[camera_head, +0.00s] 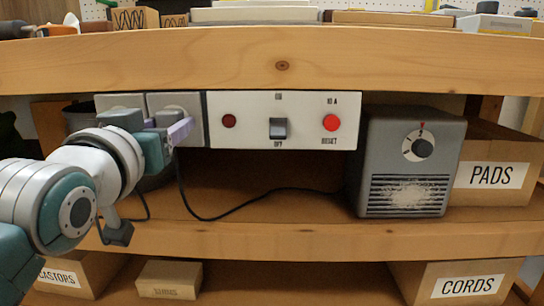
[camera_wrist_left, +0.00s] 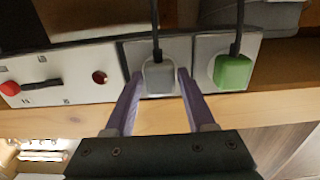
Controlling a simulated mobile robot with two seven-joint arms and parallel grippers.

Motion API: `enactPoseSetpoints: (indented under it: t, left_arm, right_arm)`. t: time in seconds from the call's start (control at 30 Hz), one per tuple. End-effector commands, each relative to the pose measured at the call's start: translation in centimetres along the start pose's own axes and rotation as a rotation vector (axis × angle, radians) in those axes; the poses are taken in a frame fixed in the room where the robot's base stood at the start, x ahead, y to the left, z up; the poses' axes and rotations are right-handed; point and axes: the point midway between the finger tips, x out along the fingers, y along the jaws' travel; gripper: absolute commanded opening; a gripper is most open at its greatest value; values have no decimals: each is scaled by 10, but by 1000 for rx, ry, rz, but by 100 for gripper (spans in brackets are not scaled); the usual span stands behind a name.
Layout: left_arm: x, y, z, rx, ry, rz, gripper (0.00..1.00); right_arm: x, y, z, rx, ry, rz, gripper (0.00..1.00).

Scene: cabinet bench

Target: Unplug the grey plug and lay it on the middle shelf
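The grey plug (camera_wrist_left: 158,77) sits in a socket of the panel under the top board, with a black cord attached. In the wrist view my left gripper (camera_wrist_left: 160,76) has its two lavender fingers on either side of the plug, with narrow gaps; I see no clear grip. In the head view the left gripper (camera_head: 172,133) is in front of the sockets and hides most of the plugs. A green plug (camera_wrist_left: 233,72) is in the adjoining socket. The middle shelf (camera_head: 275,208) lies below the panel. My right gripper is not in view.
The panel has a rocker switch (camera_head: 278,129) and a red reset button (camera_head: 331,122). A grey heater (camera_head: 410,165) stands on the middle shelf, with a PADS box (camera_head: 492,178) to its right. A black cord (camera_head: 240,205) crosses the shelf; bare wood shows around it.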

Motion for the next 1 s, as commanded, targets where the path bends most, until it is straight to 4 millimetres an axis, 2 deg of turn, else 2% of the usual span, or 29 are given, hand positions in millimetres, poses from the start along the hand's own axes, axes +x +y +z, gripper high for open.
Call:
enactPoseSetpoints:
  t: [0.07,0.47,1.0]
  left_arm:
    - [0,0,0,0,0,0,45]
    - [0,0,0,0,0,0,0]
    - [-1,0,-1,0,1,0,0]
  right_arm:
    - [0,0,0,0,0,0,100]
    - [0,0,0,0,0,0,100]
    - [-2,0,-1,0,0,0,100]
